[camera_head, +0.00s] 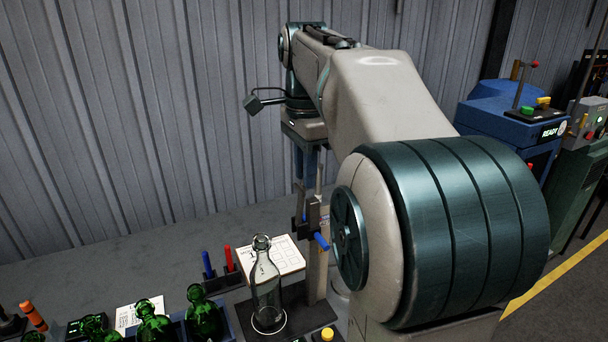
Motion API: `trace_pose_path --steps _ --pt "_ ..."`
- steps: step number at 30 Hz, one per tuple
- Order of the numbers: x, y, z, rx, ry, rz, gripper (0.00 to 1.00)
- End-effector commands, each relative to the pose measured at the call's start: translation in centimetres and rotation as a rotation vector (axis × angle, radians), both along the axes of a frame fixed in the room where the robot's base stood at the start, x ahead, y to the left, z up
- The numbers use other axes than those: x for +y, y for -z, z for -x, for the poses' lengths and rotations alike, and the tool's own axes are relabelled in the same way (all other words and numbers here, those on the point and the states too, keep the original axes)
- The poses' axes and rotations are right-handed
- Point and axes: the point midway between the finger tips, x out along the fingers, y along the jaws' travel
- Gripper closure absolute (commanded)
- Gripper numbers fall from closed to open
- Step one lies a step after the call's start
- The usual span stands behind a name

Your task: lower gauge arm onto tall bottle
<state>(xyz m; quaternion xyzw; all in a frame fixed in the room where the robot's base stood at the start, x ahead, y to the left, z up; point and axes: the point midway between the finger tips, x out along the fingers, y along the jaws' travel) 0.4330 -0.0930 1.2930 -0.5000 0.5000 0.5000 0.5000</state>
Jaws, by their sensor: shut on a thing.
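The tall bottle (266,285) is clear glass and stands upright on the dark base of a gauge stand. Behind and right of it rises the stand's pale post (318,270). The gauge arm (311,216) is a dark slider with a blue handle on this post, at a height above the bottle's mouth in the picture. My gripper (306,186) points down from above and is shut on the gauge arm's upper part. The exact grip is small and partly hidden by my own arm. I see no contact between gauge arm and bottle.
Several green bottles (204,318) stand at the lower left. A blue and a red marker (228,258) stand in a dark holder beside a white sheet (284,251). A yellow button (327,334) is at the front. A blue machine (497,118) stands at right.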

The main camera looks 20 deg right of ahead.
Motion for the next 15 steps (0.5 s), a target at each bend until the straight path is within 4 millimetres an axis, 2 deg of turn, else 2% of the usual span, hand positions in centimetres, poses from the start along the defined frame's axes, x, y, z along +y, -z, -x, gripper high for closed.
trace_pose_path --steps 5,15 --pt "0.3 0.0 0.0 0.000 -0.002 0.000 0.86" --pt "2.4 -0.1 0.0 0.000 -0.003 -0.001 0.86"
